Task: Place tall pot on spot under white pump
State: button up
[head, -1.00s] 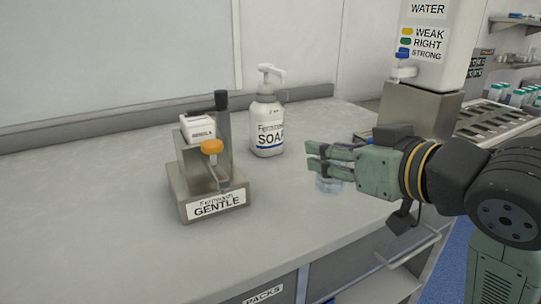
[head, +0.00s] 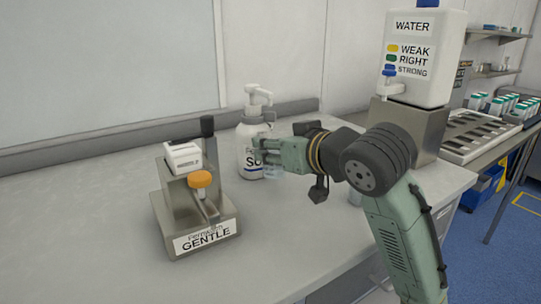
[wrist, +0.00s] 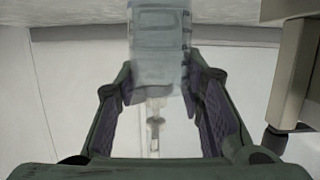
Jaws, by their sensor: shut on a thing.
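My gripper (head: 262,155) is shut on a clear, tall pot (head: 272,170), which shows mostly below the fingers in the head view. In the wrist view the translucent pot (wrist: 158,55) is between the two finger pads. The white soap bottle (head: 247,168) with its white pump (head: 258,97) stands at the back of the counter. My fingers and the pot cover part of its label. The pot is in front of the bottle and below the pump; the head view does not show whether it touches the counter. The spot itself cannot be made out.
A metal "GENTLE" dispenser (head: 190,225) with an orange knob stands to the left on the grey counter (head: 90,225). A white water tank (head: 425,75) on a metal stand is at the right. A small clear object (head: 355,196) is partly hidden behind my arm. The left counter is clear.

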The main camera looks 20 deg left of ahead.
jog(key=shift+w+a+f, duration=0.25)
jog(key=shift+w+f, duration=0.1)
jog(key=shift+f, duration=0.25)
jog(key=shift+w+a+f, duration=0.3)
jog(key=shift+f, duration=0.35)
jog(key=shift+w+a+f, duration=0.25)
jog(key=shift+w+f, duration=0.1)
jog(key=shift+f, duration=0.25)
jog(key=shift+f, duration=0.15)
jog(key=o, duration=1.3)
jog(key=shift+c, duration=0.2)
jog(key=shift+r, duration=0.25)
jog(key=v, duration=1.2)
jog(key=shift+b, duration=0.45)
